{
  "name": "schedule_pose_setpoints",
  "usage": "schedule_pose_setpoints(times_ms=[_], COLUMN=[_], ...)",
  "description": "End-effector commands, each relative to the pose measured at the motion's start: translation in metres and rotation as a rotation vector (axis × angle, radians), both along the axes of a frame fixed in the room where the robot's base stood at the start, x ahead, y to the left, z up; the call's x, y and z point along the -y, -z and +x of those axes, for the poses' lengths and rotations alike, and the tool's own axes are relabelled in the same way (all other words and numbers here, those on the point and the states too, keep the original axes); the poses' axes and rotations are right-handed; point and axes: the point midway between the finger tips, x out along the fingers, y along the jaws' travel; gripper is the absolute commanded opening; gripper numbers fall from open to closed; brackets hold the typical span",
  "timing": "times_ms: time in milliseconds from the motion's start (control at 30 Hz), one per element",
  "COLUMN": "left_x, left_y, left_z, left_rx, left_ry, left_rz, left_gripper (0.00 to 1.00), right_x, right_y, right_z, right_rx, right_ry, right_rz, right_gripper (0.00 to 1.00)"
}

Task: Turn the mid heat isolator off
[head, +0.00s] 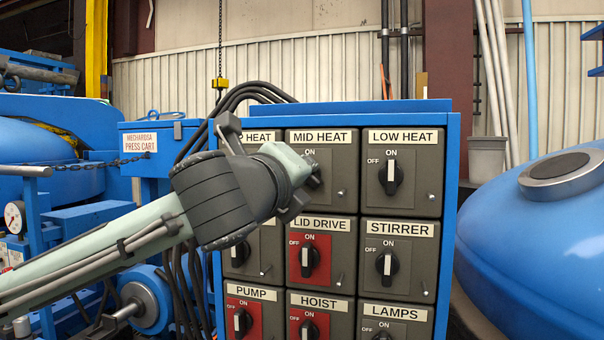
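The mid heat isolator (342,165) is a dark grey panel with a "MID HEAT" label, in the top row of the blue cabinet, between the top heat and low heat panels. Its "ON" mark shows, but its knob and "OFF" mark are mostly hidden behind my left gripper. My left gripper (308,188) comes in from the left, with its dark fingertips at the knob's place. I cannot tell whether the fingers are shut on the knob or just beside it, nor which way the knob points. My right gripper is not in view.
The low heat isolator (391,174) is just right, its black knob upright toward ON. Lid drive (310,256) is below, and stirrer (388,262) below right. My arm partly covers the top heat panel (263,137). A blue tank (540,250) stands at the right.

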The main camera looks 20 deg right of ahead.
Motion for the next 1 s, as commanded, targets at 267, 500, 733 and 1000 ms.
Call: schedule_pose_setpoints(times_ms=[267, 500, 733, 1000], left_x=[-0.001, -0.001, -0.001, -0.001], left_y=[0.002, 0.003, 0.003, 0.004], left_z=[0.001, 0.001, 0.001, 0.001], left_rx=[-0.149, -0.264, -0.346, -0.397], left_ry=[0.0, -0.001, -0.001, 0.0], left_rz=[-0.218, -0.389, -0.511, -0.587], left_gripper=[0.0, 0.0, 0.0, 0.0], right_x=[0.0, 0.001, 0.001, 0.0], right_y=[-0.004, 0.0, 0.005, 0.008], right_z=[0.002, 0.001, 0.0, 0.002], right_rx=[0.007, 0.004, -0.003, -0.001], right_ry=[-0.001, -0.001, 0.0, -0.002], right_rz=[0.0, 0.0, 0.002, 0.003], right_gripper=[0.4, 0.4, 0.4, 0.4])
